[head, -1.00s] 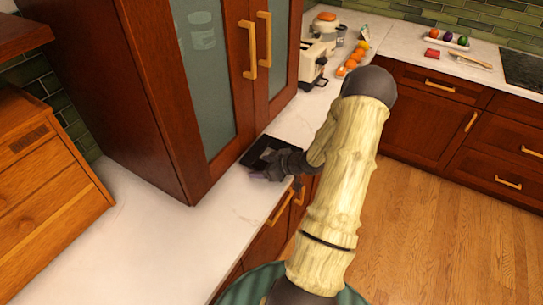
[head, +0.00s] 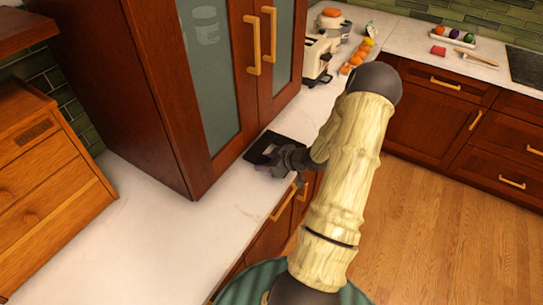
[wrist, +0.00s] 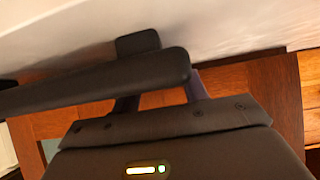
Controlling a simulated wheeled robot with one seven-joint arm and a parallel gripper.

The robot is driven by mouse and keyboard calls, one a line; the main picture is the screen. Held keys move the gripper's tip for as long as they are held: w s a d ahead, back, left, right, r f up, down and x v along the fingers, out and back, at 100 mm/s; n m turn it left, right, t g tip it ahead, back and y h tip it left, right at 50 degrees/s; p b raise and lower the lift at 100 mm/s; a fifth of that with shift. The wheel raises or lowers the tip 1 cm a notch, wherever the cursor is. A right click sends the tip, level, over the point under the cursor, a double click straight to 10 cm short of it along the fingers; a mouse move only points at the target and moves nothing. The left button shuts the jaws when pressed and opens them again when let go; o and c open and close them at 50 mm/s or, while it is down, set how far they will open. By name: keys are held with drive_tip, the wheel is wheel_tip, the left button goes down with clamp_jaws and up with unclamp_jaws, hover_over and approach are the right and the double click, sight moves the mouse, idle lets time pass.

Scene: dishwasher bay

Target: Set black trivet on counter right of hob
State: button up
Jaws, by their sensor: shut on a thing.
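The black trivet (head: 264,147) is a flat dark piece at the front edge of the white counter, beside the tall glass-door cabinet. My gripper (head: 279,160) is shut on its near side, with the arm reaching in from the right. In the wrist view the trivet (wrist: 100,80) shows as thick dark bars across my fingers (wrist: 160,90), close to the pale counter top. I cannot tell whether it touches the counter. The black hob (head: 524,65) is at the far right, cut off by the picture edge.
A white toaster (head: 318,58) and oranges (head: 354,60) stand farther along this counter. A white tray (head: 455,43) with colourful items, a red block (head: 438,51) and a wooden utensil (head: 476,57) lie left of the hob. Open wood floor (head: 430,240) lies right of my arm.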

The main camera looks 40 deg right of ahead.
drive_tip(key=shift+r, duration=0.15)
drive_tip(key=shift+s+d+r, duration=0.1)
drive_tip(key=shift+s+r, duration=0.05)
wheel_tip(320, 180, up, 6)
drive_tip(key=shift+r, duration=0.15)
drive_tip(key=s+d+b, duration=0.1)
drive_tip(key=s+d, duration=0.2)
drive_tip(key=s, duration=0.6)
drive_tip(key=s+d+b, duration=0.1)
drive_tip(key=s+d, duration=0.3)
drive_tip(key=s, duration=0.5)
drive_tip(key=shift+d+b, duration=0.25)
drive_tip(key=shift+b, duration=0.05)
